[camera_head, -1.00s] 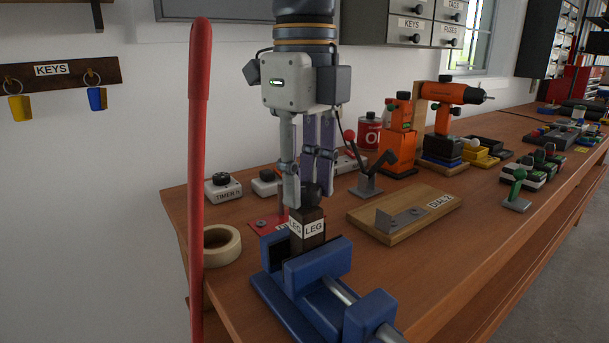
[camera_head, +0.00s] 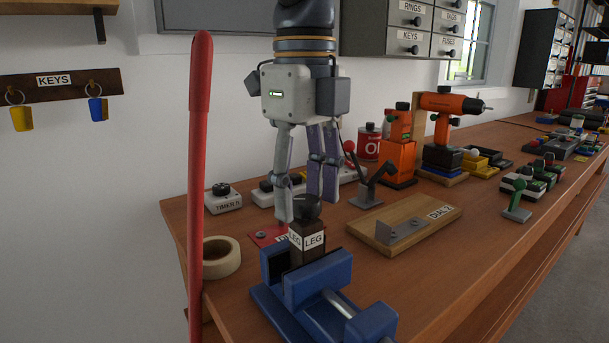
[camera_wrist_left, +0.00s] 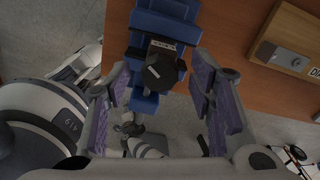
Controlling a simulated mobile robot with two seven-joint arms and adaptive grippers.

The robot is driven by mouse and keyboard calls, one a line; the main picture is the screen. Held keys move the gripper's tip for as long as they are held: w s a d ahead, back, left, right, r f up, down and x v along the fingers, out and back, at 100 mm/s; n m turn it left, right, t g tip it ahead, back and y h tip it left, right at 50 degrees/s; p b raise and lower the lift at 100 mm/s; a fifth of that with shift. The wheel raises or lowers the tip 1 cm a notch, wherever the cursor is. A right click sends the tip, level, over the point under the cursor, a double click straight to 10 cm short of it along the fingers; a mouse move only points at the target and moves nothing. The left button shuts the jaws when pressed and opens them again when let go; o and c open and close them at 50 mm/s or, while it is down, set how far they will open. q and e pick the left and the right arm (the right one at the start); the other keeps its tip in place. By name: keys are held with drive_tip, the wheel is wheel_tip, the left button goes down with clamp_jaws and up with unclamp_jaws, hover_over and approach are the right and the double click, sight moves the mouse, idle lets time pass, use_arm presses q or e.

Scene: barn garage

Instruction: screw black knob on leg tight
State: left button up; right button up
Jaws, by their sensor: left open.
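The black knob (camera_head: 307,207) sits on top of the dark brown leg (camera_head: 310,250), which carries LEG labels and stands upright. The blue vise (camera_head: 318,278) holds the leg at the bench's near end. In the left wrist view the knob (camera_wrist_left: 160,70) shows from above, with a pale line on its top. My left gripper (camera_head: 308,205) is open, pointing down, with its fingers around the knob's height and spread apart. In the left wrist view its purple-padded fingers stand wide, clear of the knob. I cannot tell how tight the knob is. My right gripper is not in view.
A red pole (camera_head: 198,170) stands at the left in front of the bench. A tape roll (camera_head: 222,257), a timer (camera_head: 222,198), a lever switch (camera_head: 369,190) and a DIAL 2 board (camera_head: 430,222) surround the vise.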

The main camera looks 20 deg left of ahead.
sight(305, 198)
use_arm(q)
wheel_tip(305, 198, up, 12)
idle(0.3)
drive_tip(key=shift+f, duration=0.1)
